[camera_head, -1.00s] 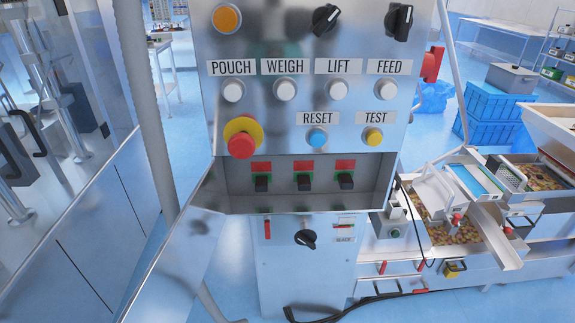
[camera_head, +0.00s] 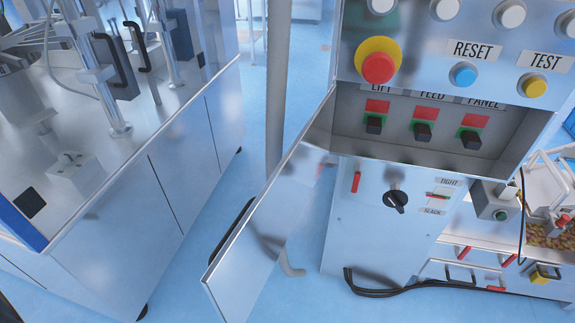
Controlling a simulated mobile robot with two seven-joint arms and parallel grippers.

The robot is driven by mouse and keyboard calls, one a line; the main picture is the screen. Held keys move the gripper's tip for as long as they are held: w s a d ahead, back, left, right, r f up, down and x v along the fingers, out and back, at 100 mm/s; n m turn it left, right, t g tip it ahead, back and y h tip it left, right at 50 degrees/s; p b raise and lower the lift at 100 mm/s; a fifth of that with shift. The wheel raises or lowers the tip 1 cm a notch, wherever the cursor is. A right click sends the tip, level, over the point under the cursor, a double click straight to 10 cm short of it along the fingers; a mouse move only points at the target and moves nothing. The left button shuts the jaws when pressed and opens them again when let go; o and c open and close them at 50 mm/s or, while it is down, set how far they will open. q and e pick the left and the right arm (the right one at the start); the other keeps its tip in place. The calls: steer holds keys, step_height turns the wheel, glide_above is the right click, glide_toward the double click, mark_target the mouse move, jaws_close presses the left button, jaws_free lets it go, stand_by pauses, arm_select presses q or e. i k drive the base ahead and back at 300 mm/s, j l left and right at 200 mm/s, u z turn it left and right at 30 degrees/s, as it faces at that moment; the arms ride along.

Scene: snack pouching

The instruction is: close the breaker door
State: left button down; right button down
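The breaker door (camera_head: 272,215) is a shiny metal panel standing open. It swings out toward the lower left from the left edge of the control cabinet. The breaker recess (camera_head: 350,132) is uncovered, and three breakers with black levers show in it: LIFT (camera_head: 374,125), FEED (camera_head: 422,133) and PANEL (camera_head: 471,139). A dark curved shape (camera_head: 232,230) shows at the door's left edge; I cannot tell whether it is a handle. Neither of my grippers is in view.
Above the recess are a red emergency button (camera_head: 378,68), a blue RESET button (camera_head: 464,75) and a yellow TEST button (camera_head: 532,87). A large machine (camera_head: 130,190) stands at left. A grey post (camera_head: 275,90) rises behind the door. Black cables (camera_head: 400,291) lie on the floor.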

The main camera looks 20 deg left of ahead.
mark_target(241, 265)
steer(key=j+z, duration=0.25)
steer(key=j, duration=0.2)
steer(key=k+j+z, duration=0.25)
steer(key=j, duration=0.2)
steer(key=j+z, duration=0.2)
steer(key=j, duration=0.3)
